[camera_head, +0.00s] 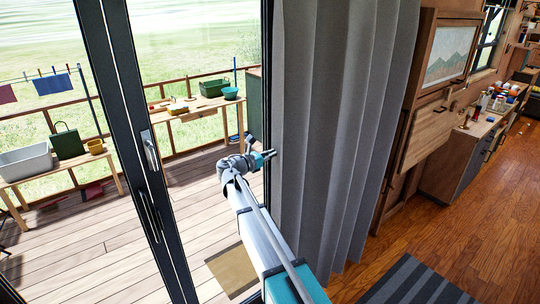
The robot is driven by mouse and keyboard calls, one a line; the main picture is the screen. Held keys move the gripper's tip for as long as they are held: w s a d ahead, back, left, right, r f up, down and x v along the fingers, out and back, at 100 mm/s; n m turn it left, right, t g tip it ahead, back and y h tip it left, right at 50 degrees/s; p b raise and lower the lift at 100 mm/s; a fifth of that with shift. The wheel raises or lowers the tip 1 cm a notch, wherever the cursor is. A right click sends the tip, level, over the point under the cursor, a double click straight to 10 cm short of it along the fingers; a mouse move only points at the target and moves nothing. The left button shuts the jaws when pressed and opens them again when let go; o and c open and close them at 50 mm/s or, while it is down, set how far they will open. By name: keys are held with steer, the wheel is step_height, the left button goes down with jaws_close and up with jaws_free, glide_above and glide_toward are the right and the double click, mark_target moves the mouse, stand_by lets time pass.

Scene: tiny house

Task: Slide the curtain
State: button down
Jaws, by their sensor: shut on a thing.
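The grey pleated curtain (335,120) hangs at the right side of the glass door, gathered in vertical folds. It reaches from above the picture down almost to the floor. My gripper (266,156) is at the curtain's left edge, about halfway down the visible cloth. It is shut on the curtain's edge; the fingertips are small and the exact grip is hard to make out. My arm comes up from the bottom of the picture, in front of the glass and the curtain's lower left part.
The glass door with dark frames and a handle (150,150) fills the left. Outside is a deck with tables and a railing. Right of the curtain are a wooden cabinet (430,130) and a counter. A striped rug (415,285) lies on the open wooden floor.

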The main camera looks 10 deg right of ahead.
steer(key=c, duration=0.8)
jaws_free()
steer(key=shift+s+a, duration=0.1)
steer(key=shift+a, duration=0.05)
steer(key=shift+o, duration=0.2)
steer(key=shift+a, duration=0.1)
steer(key=v, duration=1.2)
